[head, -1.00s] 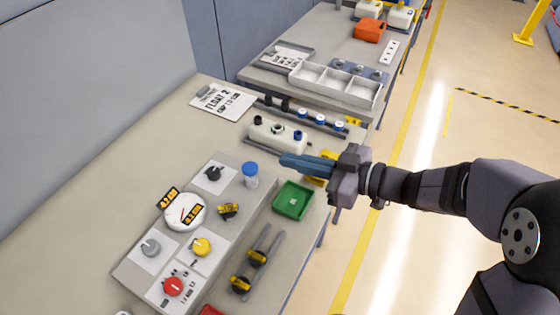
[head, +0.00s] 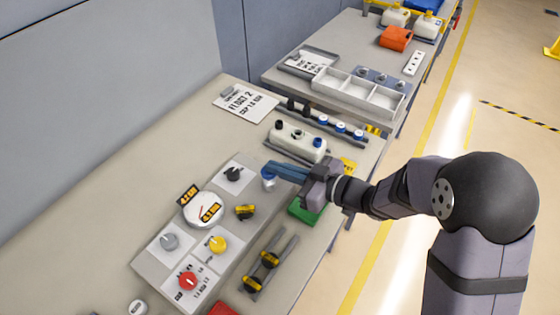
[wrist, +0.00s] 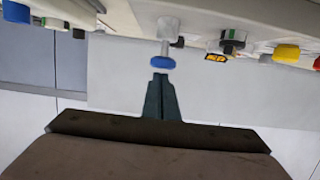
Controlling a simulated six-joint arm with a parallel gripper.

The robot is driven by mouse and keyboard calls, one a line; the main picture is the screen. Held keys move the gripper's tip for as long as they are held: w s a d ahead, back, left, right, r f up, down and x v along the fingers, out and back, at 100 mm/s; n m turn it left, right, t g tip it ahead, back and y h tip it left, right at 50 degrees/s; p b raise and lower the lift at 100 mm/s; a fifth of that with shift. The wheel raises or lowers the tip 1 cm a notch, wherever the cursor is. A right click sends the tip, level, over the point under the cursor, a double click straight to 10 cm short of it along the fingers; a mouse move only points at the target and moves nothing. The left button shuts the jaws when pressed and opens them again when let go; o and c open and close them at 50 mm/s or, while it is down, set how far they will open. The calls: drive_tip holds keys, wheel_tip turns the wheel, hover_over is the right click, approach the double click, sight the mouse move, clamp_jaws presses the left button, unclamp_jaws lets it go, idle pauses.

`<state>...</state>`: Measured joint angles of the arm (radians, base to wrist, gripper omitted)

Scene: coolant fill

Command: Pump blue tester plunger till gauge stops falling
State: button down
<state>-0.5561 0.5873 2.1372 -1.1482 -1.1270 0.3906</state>
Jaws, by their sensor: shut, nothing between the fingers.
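The tester's blue plunger cap (head: 268,180) sits on a pale cylinder at the panel's far right edge. It also shows in the wrist view (wrist: 162,62), with the cylinder (wrist: 166,40) and panel upside down. My gripper (head: 268,168) is shut and empty, its blue-grey fingertips at the plunger cap and partly covering it in the head view. In the wrist view the fingertips (wrist: 160,77) lie very close to the cap; I cannot tell whether they touch. The round white gauge (head: 203,209) has a thin red needle; its small print is too blurred to read.
A black knob (head: 233,174), grey knob (head: 169,241), yellow knob (head: 218,244) and red knob (head: 187,281) stand on the panel. A white tank (head: 298,142) is behind the plunger. A green tray (head: 304,209) lies partly under my gripper. Bare bench lies left.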

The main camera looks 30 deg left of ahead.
sight(276, 176)
drive_tip(key=shift+f, duration=0.15)
drive_tip(key=shift+d+f+b, duration=0.1)
drive_tip(key=shift+f+b, duration=0.85)
drive_tip(key=shift+f, duration=0.55)
drive_tip(key=d+r+p, duration=0.1)
drive_tip(key=d+r, duration=0.6)
drive_tip(key=d, duration=0.2)
drive_tip(key=shift+d, duration=0.3)
drive_tip(key=shift+f, duration=0.1)
idle(1.9)
